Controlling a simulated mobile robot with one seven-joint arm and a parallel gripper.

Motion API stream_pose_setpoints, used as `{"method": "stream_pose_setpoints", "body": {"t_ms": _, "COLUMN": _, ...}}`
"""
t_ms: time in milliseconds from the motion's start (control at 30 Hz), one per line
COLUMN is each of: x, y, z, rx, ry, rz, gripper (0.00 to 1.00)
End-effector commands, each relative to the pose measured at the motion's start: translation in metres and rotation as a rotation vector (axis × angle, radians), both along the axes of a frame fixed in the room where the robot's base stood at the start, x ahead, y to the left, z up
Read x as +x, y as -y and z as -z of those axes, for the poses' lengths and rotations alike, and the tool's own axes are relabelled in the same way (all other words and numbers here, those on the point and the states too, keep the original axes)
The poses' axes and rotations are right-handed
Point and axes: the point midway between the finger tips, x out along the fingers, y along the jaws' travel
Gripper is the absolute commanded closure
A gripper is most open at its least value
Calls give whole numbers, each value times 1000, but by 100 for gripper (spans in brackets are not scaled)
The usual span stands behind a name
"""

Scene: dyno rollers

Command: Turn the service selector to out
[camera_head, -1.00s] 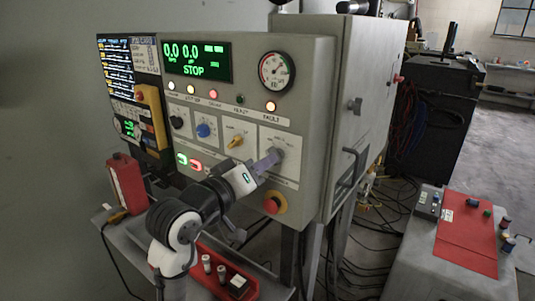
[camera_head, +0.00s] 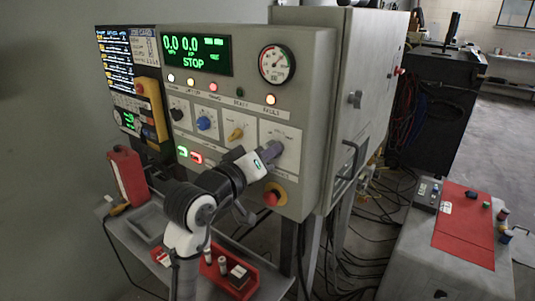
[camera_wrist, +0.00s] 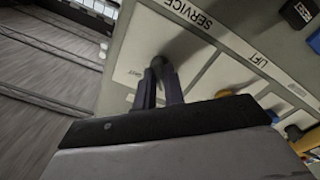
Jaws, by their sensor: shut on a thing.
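The service selector (camera_wrist: 161,66) is a dark grey knob on a white plate, beside the printed SERVICE label (camera_wrist: 188,12) in the wrist view. In the head view it is the rightmost selector (camera_head: 279,149) on the console's lower row, mostly covered by my fingers. My gripper (camera_head: 270,152) reaches it from the front left and is shut on it. In the wrist view both fingers (camera_wrist: 160,88) close around the knob. A small label (camera_wrist: 133,73) lies beside the knob, too blurred to read. The knob's pointer direction is hidden.
A yellow selector (camera_head: 236,133) and a blue selector (camera_head: 203,123) sit left on the panel (camera_head: 310,100). A red stop button (camera_head: 273,195) is close below my gripper. The display (camera_head: 197,55) reads STOP. A red tray (camera_head: 245,290) lies below my arm.

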Motion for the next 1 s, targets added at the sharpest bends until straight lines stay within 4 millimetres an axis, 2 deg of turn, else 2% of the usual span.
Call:
{"method": "stream_pose_setpoints", "body": {"t_ms": 367, "x": 0, "y": 0, "z": 3, "rx": 91, "ry": 66, "rz": 1, "gripper": 100}}
{"method": "stream_pose_setpoints", "body": {"t_ms": 1000, "x": 0, "y": 1, "z": 4, "rx": 559, "ry": 406, "rz": 0, "gripper": 100}}
